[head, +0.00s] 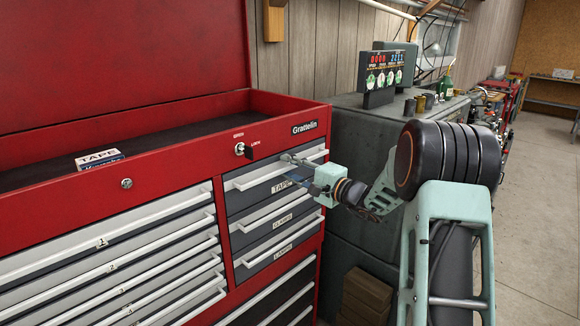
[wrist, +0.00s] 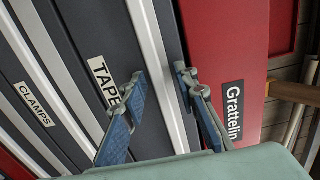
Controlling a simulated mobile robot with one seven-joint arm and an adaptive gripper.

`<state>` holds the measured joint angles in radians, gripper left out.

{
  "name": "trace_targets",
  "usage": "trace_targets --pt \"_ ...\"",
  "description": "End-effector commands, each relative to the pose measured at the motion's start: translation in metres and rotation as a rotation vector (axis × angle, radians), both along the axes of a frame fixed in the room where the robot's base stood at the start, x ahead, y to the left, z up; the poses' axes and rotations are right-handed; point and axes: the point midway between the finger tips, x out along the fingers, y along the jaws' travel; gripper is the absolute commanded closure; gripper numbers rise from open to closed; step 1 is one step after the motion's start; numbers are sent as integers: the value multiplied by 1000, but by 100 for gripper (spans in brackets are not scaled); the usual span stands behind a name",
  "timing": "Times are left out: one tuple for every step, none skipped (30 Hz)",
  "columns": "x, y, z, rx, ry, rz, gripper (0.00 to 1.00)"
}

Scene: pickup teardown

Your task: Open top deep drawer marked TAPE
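The TAPE drawer (head: 240,201) is the top one in the right column of the red tool chest. Its front is dark grey and looks closed, with a white TAPE label (head: 282,187) that also shows in the wrist view (wrist: 104,82). A silver bar handle (head: 258,177) runs along its top edge. My gripper (head: 296,168) is at the right part of this handle. In the wrist view my gripper (wrist: 158,95) is open, with one blue-padded finger on each side of the handle (wrist: 160,70). Contact between pads and bar cannot be told.
The CLAMPS drawer (wrist: 35,105) and another lie below. A key lock (head: 240,149) marked OPEN and LOCK sits above left. A small TAPE box (head: 99,159) lies in the chest's top tray. A grey cabinet (head: 345,150) stands close on the right; floor (head: 535,200) is clear farther right.

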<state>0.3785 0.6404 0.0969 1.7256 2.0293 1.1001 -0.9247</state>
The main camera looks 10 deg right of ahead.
Motion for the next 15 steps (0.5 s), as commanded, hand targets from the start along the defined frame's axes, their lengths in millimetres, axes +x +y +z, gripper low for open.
trace_targets --pt "0 0 0 0 0 0 72" --pt "0 0 0 0 0 0 72" --pt "0 0 0 0 0 0 72" --pt "0 0 0 0 0 0 72" --pt "0 0 0 0 0 0 72" --pt "0 0 0 0 0 1 75" --pt "0 0 0 0 0 1 78" --pt "0 0 0 0 0 1 81" --pt "0 0 0 0 0 1 86" --pt "0 0 0 0 0 1 89" --pt "0 0 0 0 0 1 92" --pt "0 0 0 0 0 1 97" --pt "0 0 0 0 0 1 100" --pt "0 0 0 0 0 1 100" --pt "0 0 0 0 0 1 100"
